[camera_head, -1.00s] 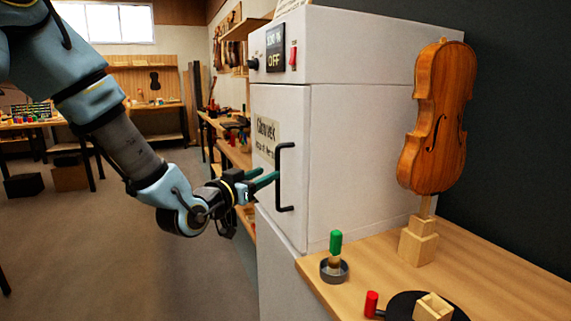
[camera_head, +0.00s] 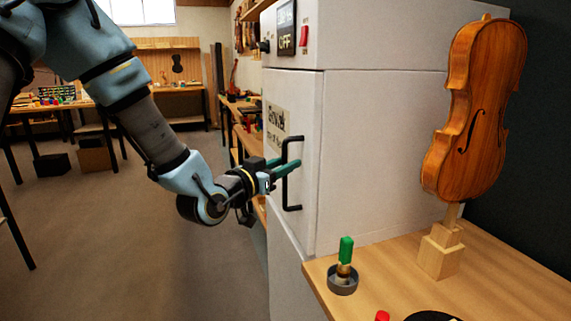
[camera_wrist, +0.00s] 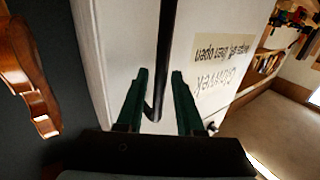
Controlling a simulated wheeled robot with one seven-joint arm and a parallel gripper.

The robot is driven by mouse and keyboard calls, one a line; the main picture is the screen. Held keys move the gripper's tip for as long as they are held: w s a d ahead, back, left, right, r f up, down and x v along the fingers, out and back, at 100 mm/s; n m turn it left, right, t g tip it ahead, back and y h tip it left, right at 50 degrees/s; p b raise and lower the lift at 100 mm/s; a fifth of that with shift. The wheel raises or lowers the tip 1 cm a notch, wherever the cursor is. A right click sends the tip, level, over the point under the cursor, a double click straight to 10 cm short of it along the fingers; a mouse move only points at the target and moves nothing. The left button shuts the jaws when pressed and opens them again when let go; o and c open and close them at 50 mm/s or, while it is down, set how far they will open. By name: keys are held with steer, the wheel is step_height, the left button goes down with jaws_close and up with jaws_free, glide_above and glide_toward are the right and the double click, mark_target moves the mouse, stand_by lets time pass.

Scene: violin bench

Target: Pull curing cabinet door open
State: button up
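The curing cabinet (camera_head: 385,120) is white, and its door (camera_head: 300,110) looks shut, flush with the body. The door has a black vertical bar handle (camera_head: 290,205) near its right edge. My gripper (camera_head: 289,166) is at the handle's middle height. In the wrist view my gripper's green fingers (camera_wrist: 159,75) are open, one on each side of the handle bar (camera_wrist: 166,35). Gaps show between the bar and both fingers.
A wooden bench (camera_head: 400,270) stands right of the cabinet, with a violin body (camera_head: 477,115) on a block stand and a green-handled brush (camera_head: 346,255) in a dish. Shelves (camera_head: 245,140) lie behind the cabinet. The floor (camera_head: 130,240) left of the door is clear.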

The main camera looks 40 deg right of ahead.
jaws_close()
stand_by(1.1)
